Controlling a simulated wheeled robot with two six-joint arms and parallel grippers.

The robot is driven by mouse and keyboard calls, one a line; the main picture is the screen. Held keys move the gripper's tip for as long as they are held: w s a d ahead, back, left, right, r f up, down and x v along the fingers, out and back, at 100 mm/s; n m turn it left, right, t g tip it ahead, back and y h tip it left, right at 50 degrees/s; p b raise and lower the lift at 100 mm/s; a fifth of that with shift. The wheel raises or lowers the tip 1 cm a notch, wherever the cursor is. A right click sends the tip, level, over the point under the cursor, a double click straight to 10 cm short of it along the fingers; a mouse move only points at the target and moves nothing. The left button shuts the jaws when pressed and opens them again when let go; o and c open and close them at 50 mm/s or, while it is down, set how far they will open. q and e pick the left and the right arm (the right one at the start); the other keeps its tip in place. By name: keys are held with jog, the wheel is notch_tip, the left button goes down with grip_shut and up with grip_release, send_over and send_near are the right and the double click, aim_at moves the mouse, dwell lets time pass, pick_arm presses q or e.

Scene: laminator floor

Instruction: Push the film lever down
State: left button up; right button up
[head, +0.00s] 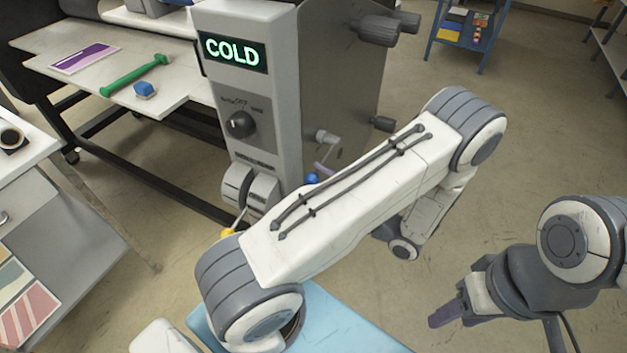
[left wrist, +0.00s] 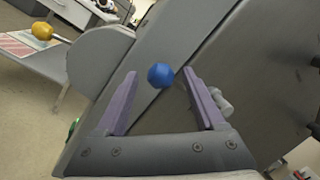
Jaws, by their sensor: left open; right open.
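The laminator's grey control post (head: 247,95) stands at the upper middle of the head view. A lever with a yellow ball (head: 228,232) sticks out low on its front; the ball also shows at the upper left of the left wrist view (left wrist: 42,31). A blue ball knob (head: 312,178) sits on the other side of the post. Which lever is the film lever, I cannot tell. My left gripper (left wrist: 158,73) is open, with the blue ball (left wrist: 160,76) appearing between its purple fingertips; contact is unclear. In the head view my arm hides most of it. My right gripper (head: 446,313) is open and empty.
The post carries a lit COLD display (head: 232,51) and a dial (head: 240,124). A green tool (head: 135,75) and a blue block (head: 145,89) lie on the laminator's table (head: 190,80). A white cabinet (head: 60,215) stands at left.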

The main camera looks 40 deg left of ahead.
pick_arm(q)
jog(key=d+f+b, duration=0.1)
jog(key=d+b, duration=0.1)
jog(key=d, duration=0.6)
jog(key=shift+w+d+f, duration=0.2)
jog(key=shift+d+f, duration=0.05)
jog(key=shift+d, duration=0.15)
